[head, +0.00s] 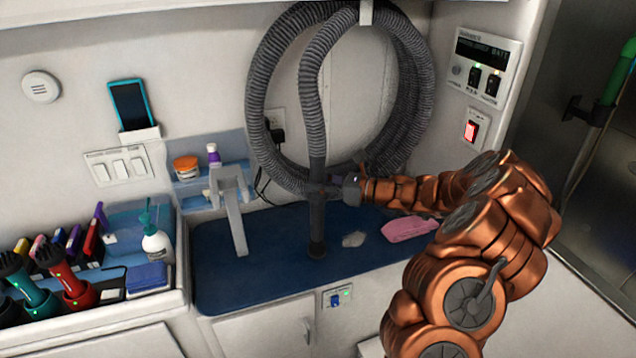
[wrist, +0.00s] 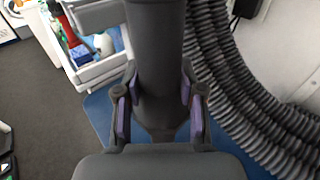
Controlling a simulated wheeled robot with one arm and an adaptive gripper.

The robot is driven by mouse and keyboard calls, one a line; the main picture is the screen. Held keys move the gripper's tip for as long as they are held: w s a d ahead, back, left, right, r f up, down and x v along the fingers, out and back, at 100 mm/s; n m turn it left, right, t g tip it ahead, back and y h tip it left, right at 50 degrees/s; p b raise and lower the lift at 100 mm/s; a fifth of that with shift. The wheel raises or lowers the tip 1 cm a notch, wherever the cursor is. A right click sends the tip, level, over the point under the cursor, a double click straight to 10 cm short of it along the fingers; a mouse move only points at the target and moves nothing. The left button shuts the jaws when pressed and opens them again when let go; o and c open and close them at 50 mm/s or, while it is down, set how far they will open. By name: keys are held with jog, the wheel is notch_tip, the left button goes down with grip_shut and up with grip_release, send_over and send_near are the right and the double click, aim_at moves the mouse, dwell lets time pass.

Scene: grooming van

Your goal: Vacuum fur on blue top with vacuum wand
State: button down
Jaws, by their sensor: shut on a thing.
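The vacuum wand (head: 317,215) is a dark upright tube with a round nozzle at its lower end, on or just above the blue top (head: 285,275). My gripper (head: 335,190) is shut around the wand's upper part; the wrist view shows its purple-padded fingers on both sides of the wand (wrist: 155,60). A ribbed grey hose (head: 318,110) runs up from the wand. A small pale grey patch of fur (head: 354,239) lies on the blue top, to the right of the nozzle and apart from it.
A pink cloth (head: 409,229) lies right of the fur. A grey-white stand (head: 234,220) rises left of the wand. The coiled hose hangs on the wall behind. A tray (head: 178,290) with a spray bottle (head: 156,243) and grooming tools stands at the left. The blue top's front middle is clear.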

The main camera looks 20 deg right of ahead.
jog(key=shift+s+a, duration=0.15)
jog(key=shift+s, duration=1.15)
jog(key=shift+s+a, duration=0.1)
jog(key=shift+s, duration=1.15)
jog(key=shift+d, duration=0.15)
jog(key=w+d+p, duration=0.5)
jog(key=d+p, duration=0.1)
jog(key=d, duration=0.7)
jog(key=shift+w+d, duration=0.2)
jog(key=shift+d, duration=0.1)
jog(key=shift+r, duration=0.1)
dwell(0.4)
